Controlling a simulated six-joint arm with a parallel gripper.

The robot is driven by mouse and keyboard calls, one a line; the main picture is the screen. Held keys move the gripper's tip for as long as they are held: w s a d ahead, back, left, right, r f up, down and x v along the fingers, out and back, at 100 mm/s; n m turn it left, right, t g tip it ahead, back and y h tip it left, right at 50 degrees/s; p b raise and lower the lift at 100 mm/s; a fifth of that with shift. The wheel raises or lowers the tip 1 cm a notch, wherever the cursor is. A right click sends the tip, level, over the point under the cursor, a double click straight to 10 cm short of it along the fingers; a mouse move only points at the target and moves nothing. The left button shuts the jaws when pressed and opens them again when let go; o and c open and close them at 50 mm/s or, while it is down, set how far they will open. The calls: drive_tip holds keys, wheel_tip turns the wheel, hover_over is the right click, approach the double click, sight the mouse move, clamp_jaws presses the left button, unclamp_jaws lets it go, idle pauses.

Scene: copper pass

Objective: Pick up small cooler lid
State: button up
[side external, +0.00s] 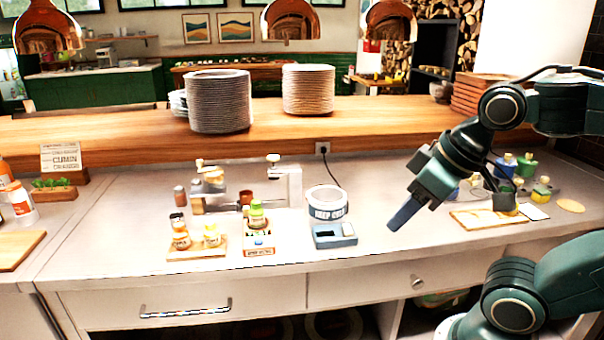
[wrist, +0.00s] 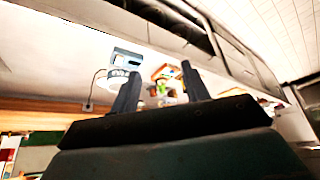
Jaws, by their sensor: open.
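A white round tub (side external: 327,203) with "KEEP COLD" lettering stands on the counter right of centre; it shows upside down in the wrist view (wrist: 117,76). I cannot tell for certain which part is the small cooler lid. My gripper (side external: 397,222) hangs above the counter to the right of both, tilted down and left, apart from them. In the wrist view its fingers (wrist: 160,85) are spread, with nothing held between them.
A small crate with bottles (side external: 259,238) and a board with jars (side external: 196,250) stand left of the tub. A white machine (side external: 288,185) stands behind. The counter directly beneath my gripper is clear.

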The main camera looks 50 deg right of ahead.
drive_tip(key=w+d+r+m+g, duration=0.1)
drive_tip(key=w+d, duration=0.3)
drive_tip(key=w, duration=0.3)
drive_tip(key=w+d+r+m+h, duration=0.1)
drive_tip(key=w+d+r, duration=0.15)
drive_tip(key=w, duration=0.35)
drive_tip(key=w+d+r+m+g, duration=0.1)
drive_tip(key=w+d+m, duration=0.1)
drive_tip(key=w+d, duration=0.35)
drive_tip(key=w+d+f+m, duration=0.1)
drive_tip(key=w+d+f, duration=0.4)
drive_tip(key=w+d, duration=0.2)
drive_tip(key=w+d+f+m+g, duration=0.1)
drive_tip(key=w+d+f, duration=0.4)
drive_tip(key=d, duration=0.5)
drive_tip(key=shift+w+d+f+m+h, duration=0.2)
drive_tip(key=shift+w+f+m+h, duration=0.15)
drive_tip(key=shift+w, duration=0.55)
drive_tip(key=shift+x, duration=4.3)
drive_tip(key=shift+f, duration=0.1)
